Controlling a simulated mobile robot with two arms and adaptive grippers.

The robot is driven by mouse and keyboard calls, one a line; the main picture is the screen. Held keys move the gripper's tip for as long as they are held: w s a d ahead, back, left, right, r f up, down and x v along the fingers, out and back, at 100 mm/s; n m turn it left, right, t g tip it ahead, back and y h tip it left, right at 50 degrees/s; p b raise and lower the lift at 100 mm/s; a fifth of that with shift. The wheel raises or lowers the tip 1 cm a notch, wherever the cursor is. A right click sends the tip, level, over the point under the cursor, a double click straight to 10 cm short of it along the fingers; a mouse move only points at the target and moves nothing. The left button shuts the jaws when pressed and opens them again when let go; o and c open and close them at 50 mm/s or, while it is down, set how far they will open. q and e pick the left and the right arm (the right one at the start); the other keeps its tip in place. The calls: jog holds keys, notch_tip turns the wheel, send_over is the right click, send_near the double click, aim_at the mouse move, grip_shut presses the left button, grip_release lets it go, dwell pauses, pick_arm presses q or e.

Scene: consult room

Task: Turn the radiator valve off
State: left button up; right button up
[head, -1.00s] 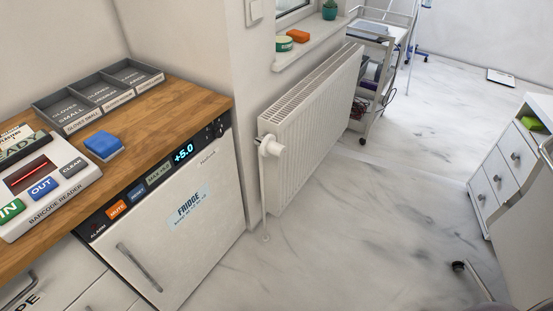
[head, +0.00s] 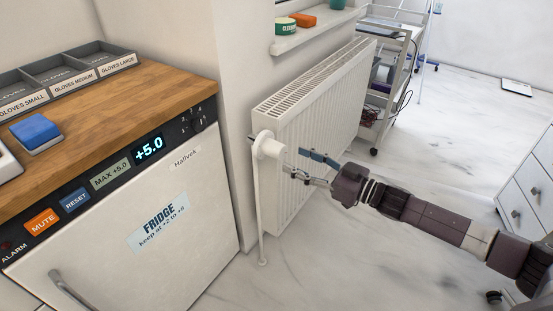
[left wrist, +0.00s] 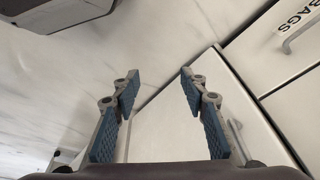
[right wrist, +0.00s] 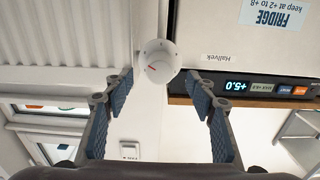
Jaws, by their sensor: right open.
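The white radiator valve (head: 268,146) is a round knob on the near end of the white radiator (head: 318,125). In the right wrist view the valve (right wrist: 158,62) faces me, with a red mark on its dial, just beyond and between the fingertips. My right gripper (head: 297,164) is open and empty, right in front of the knob; its open fingers (right wrist: 158,80) show no contact with it. My left gripper (left wrist: 160,78) is open and empty, outside the head view, with a white cabinet front and pale floor beyond it.
The fridge (head: 140,220) and wooden counter (head: 110,90) stand left of the radiator. A windowsill (head: 310,36) juts out above it, holding a green tub (head: 285,24). A trolley (head: 385,95) stands behind.

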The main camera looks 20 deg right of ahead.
aim_at(283, 154)
pick_arm(q)
jog(key=shift+w+b+v, duration=0.15)
jog(key=shift+b+v, duration=0.05)
jog(key=shift+v, duration=0.65)
jog(key=shift+w+b+v, duration=0.15)
jog(key=shift+w+v, duration=0.05)
jog(key=shift+v, duration=0.6)
pick_arm(e)
jog(key=shift+x, duration=3.8)
pick_arm(q)
jog(key=shift+r, duration=0.1)
pick_arm(e)
jog(key=shift+c, duration=0.4)
jog(key=c, duration=1)
jog(key=shift+r, duration=0.1)
jog(key=shift+c, duration=0.2)
